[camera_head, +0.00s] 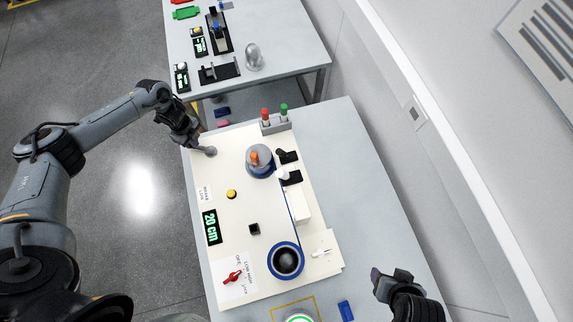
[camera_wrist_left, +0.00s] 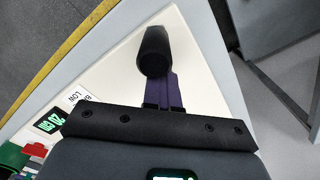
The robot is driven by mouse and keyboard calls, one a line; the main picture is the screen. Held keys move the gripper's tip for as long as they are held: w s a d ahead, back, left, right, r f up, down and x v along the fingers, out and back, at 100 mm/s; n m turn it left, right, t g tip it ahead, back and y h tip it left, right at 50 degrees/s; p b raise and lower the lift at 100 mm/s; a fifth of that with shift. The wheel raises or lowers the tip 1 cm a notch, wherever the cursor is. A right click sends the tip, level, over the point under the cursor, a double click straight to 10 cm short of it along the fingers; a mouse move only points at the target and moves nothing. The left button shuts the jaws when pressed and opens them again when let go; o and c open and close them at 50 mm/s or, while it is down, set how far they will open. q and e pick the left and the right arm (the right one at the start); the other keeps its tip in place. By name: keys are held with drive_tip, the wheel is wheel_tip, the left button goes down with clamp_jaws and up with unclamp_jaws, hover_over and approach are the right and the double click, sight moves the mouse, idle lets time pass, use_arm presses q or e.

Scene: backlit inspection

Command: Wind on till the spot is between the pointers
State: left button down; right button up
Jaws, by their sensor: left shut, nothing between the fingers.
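A cream panel (camera_head: 215,180) carries an upper reel (camera_head: 262,170) with an orange knob and a lower blue-rimmed reel (camera_head: 286,262) with a dark centre. A thin blue strip (camera_head: 291,208) runs between them past a white block (camera_head: 301,206). A green-lit display (camera_head: 210,227) reads 20 cm. I cannot make out the spot or the pointers. My left gripper (camera_head: 200,146) is shut and empty at the panel's upper left, close to a grey rounded part (camera_head: 210,151). The left wrist view shows a dark cylinder (camera_wrist_left: 153,50) at its purple fingertips (camera_wrist_left: 162,82). My right gripper (camera_head: 384,280) is away at lower right.
Also on the panel are a red switch (camera_head: 232,277), a yellow button (camera_head: 231,194) and a black square button (camera_head: 254,229). Red and green markers (camera_head: 275,113) stand at its top edge. A blue block (camera_head: 345,311) lies below. The table's right side (camera_head: 360,180) is clear.

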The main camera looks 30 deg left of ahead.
use_arm(q)
drive_tip(key=shift+w+a, duration=0.2)
drive_tip(key=shift+w, duration=0.3)
drive_tip(key=shift+w+f+b, duration=0.1)
drive_tip(key=shift+w+b, duration=0.25)
drive_tip(key=shift+b, duration=0.25)
drive_tip(key=shift+w, duration=0.25)
drive_tip(key=shift+a, duration=0.1)
drive_tip(key=shift+w, duration=0.15)
